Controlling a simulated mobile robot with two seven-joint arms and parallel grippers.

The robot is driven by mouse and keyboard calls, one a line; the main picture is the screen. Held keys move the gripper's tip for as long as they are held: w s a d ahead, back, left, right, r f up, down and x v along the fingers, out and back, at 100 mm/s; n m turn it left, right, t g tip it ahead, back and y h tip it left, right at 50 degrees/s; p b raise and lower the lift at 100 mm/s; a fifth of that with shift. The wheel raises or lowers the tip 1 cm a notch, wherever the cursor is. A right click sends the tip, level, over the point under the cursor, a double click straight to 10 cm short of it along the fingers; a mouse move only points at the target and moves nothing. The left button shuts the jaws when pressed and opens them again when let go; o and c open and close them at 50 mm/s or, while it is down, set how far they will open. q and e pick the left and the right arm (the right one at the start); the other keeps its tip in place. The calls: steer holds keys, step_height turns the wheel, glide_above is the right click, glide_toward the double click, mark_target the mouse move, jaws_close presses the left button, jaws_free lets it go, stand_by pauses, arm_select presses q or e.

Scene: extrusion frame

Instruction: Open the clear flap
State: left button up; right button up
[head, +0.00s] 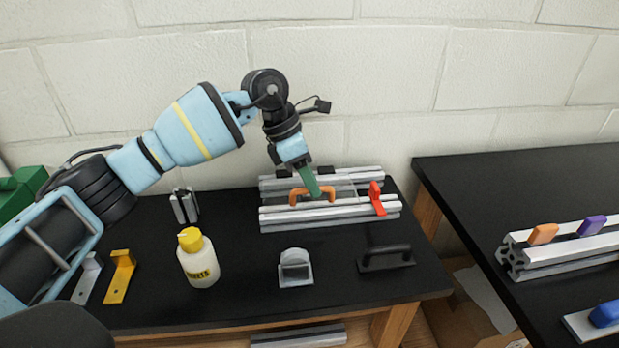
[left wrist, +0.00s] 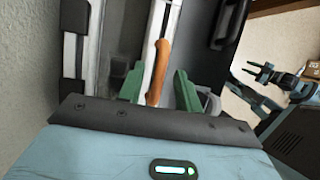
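The clear flap (head: 343,188) lies between the aluminium rails of the extrusion frame (head: 335,218) and looks closed. Its orange handle (head: 296,196) stands on it. My left gripper (head: 313,194) reaches down from above to the handle. In the left wrist view its green fingers (left wrist: 158,82) are apart, with the orange handle (left wrist: 157,72) between them. I see a gap beside the handle, so it is not gripped. A red latch (head: 377,198) sits on the front rail, right of the handle.
On the black table, a yellow-capped bottle (head: 198,258), a clear-grey piece (head: 295,268) and a black handle (head: 386,257) stand in front of the frame. Yellow (head: 120,276) and grey brackets lie left. A second table (head: 500,185) is at the right, past a gap.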

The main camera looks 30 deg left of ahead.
arm_select(q)
steer(key=shift+c, duration=0.2)
jaws_close()
steer(key=shift+r, duration=0.15)
